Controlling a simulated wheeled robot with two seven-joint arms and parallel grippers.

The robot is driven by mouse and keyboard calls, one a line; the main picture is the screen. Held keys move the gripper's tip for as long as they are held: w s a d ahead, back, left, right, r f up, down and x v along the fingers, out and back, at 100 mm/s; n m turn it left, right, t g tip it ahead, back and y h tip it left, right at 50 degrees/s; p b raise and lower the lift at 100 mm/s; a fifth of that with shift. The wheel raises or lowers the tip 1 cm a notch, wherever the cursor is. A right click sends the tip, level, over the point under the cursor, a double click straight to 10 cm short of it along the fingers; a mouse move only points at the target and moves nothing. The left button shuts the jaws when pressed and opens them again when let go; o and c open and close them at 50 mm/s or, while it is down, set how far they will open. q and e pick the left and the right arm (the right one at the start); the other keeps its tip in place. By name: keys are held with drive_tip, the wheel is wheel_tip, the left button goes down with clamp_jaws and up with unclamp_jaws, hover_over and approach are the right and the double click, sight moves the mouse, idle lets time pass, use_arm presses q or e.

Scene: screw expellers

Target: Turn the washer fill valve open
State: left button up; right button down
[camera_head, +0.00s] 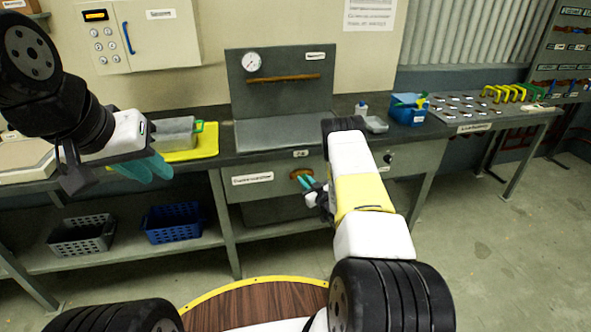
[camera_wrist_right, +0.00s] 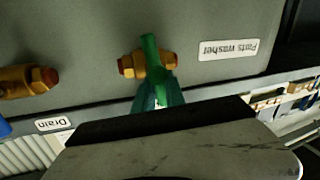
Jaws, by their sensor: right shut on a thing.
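The washer fill valve (camera_wrist_right: 134,66) is a brass fitting on the grey front of the parts washer, with a green lever handle (camera_wrist_right: 150,50) in the right wrist view. In that view, the teal fingers of my right gripper (camera_wrist_right: 160,94) are shut on the handle, hiding its lower part. In the head view, my right gripper (camera_head: 312,184) is at the washer's front, just below an orange-brown fitting (camera_head: 301,173). My left gripper (camera_head: 146,170) hangs empty in front of the bench at the left. Its teal fingers overlap, so its opening is unclear.
A second brass fitting (camera_wrist_right: 28,80) is left of the valve in the wrist view, above a "Drain" label (camera_wrist_right: 52,124). The washer (camera_head: 270,134) has a raised back panel with a gauge (camera_head: 252,62). A yellow tray (camera_head: 190,153) lies on the bench beside it.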

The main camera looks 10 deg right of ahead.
drive_tip(key=n, duration=0.4)
drive_tip(key=shift+a+f+g+h, duration=0.15)
drive_tip(key=shift+a+g+h, duration=0.25)
drive_tip(key=shift+a+f+n+g+h, duration=0.2)
drive_tip(key=shift+n+h, duration=0.4)
drive_tip(key=shift+n, duration=0.9)
drive_tip(key=shift+a+f+n+g+h, duration=0.1)
drive_tip(key=shift+f+n+h, duration=0.4)
drive_tip(key=shift+n, duration=1)
drive_tip(key=shift+a+f+n+g+h, duration=0.1)
drive_tip(key=shift+n+h, duration=0.6)
drive_tip(key=shift+n, duration=0.8)
drive_tip(key=c, duration=1.7)
unclamp_jaws()
drive_tip(key=shift+s, duration=0.1)
